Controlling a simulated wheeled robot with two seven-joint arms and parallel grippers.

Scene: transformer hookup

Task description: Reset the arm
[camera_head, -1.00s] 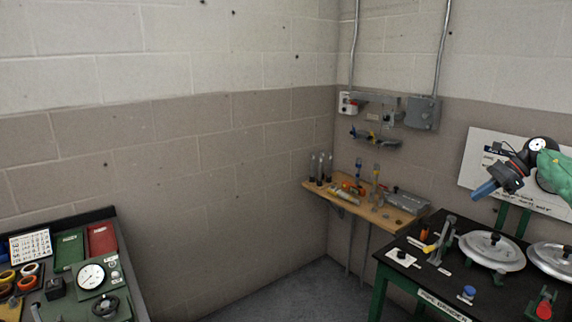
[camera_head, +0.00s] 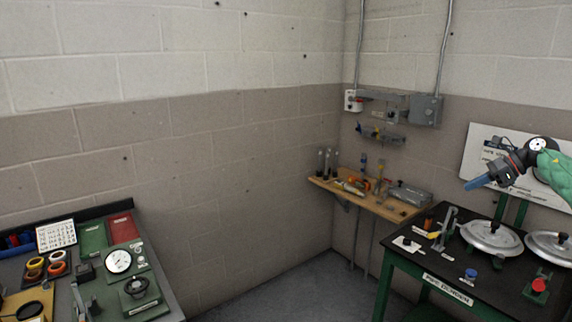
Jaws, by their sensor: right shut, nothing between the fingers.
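My right gripper (camera_head: 478,183) is at the right of the head view, on an arm with a green sleeve that comes in from the right edge. Its blue fingers are shut with nothing between them and point left and slightly down. It is in the air in front of a white board and above the black-topped bench (camera_head: 446,257), apart from everything on it. My left gripper is not in view.
The green-framed bench at right holds silver round lids (camera_head: 491,238), a red button (camera_head: 539,285) and a blue-capped part (camera_head: 470,274). A wooden shelf (camera_head: 385,207) with tools is in the corner. A second bench (camera_head: 168,293) with a dial gauge (camera_head: 118,261) and tape rolls is at lower left. Open floor (camera_head: 300,290) lies between.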

